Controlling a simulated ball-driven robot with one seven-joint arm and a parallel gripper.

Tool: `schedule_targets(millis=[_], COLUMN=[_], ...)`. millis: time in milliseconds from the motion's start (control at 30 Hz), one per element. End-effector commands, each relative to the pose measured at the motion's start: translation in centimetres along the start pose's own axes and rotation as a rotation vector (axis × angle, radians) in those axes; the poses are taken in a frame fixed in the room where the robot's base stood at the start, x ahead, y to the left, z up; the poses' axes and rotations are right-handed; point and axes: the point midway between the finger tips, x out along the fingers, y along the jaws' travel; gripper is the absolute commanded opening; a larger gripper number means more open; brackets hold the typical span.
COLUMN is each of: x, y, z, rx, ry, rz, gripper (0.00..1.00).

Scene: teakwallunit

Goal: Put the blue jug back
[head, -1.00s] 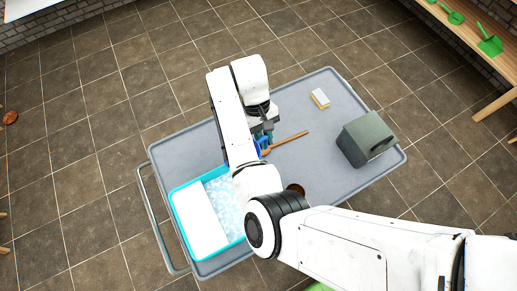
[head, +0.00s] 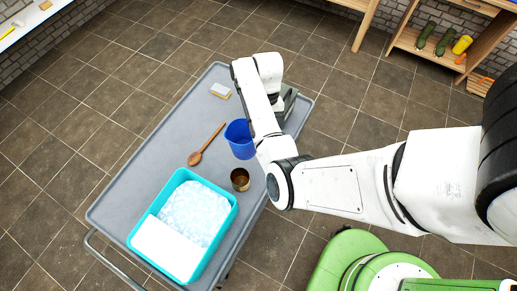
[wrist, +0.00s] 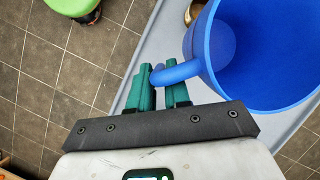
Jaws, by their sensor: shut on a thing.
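The blue jug (head: 240,142) shows in the head view at the right part of the grey cart, partly behind my arm. In the wrist view the blue jug (wrist: 255,55) fills the upper right, its open mouth and smooth inside showing. My gripper (wrist: 164,82) is shut on the jug's handle, with its green fingers on either side of it. In the head view my gripper is hidden behind my arm. I cannot tell how far the jug is above the cart top.
The grey cart (head: 130,186) carries a wooden spoon (head: 206,145), a brass cup (head: 240,180), a sponge (head: 220,90), a grey box (head: 291,97) and a teal tub (head: 231,213) with suds. A wooden shelf (head: 430,55) stands at upper right. Tiled floor (head: 60,150) is clear at left.

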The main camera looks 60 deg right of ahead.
Motion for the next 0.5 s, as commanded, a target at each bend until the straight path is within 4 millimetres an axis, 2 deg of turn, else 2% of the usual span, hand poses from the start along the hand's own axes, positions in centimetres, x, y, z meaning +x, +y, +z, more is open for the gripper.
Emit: schedule_targets(millis=[33, 200, 333, 500], x=[0.4, 1.8, 3.0, 4.4], y=[2.5, 8.1, 10.3, 11.2], z=[-0.1, 0.9, 2.8, 5.8], rx=[0.101, 0.436, 0.641, 0.853], ry=[0.005, 0.025, 0.037, 0.049], rz=[-0.039, -0.184, -0.275, -0.369], gripper=[0.00, 0.00, 0.00, 0.00])
